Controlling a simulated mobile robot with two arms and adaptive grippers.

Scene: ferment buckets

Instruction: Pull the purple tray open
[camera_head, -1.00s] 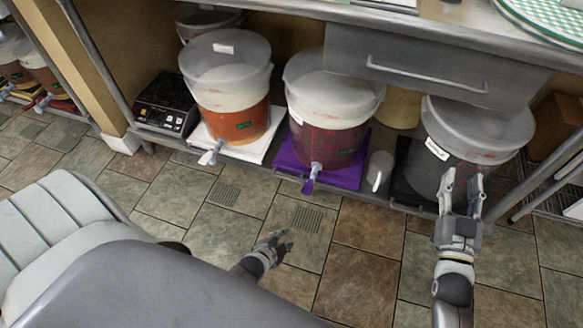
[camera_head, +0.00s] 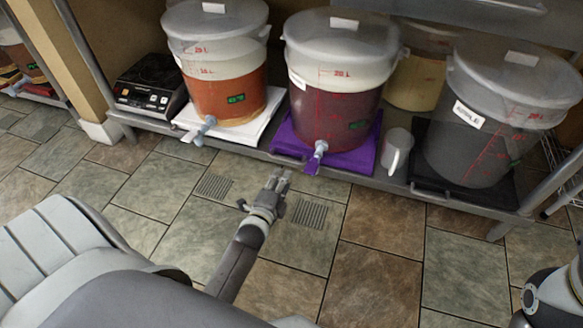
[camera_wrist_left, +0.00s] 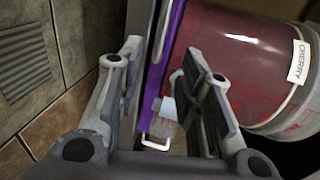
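The purple tray (camera_head: 357,163) lies on the low shelf under a bucket of dark red liquid (camera_head: 335,108). The bucket's white spigot (camera_head: 318,152) hangs over the tray's front edge. My left gripper (camera_head: 277,183) is open and empty, in front of and just left of the tray. In the left wrist view, the two fingers (camera_wrist_left: 158,75) stand apart. No contact with the tray can be made out. My right gripper is out of view; only part of that arm shows at the lower right.
An orange-liquid bucket (camera_head: 224,90) on a white tray (camera_head: 262,118) stands left. The tiled floor in front is clear.

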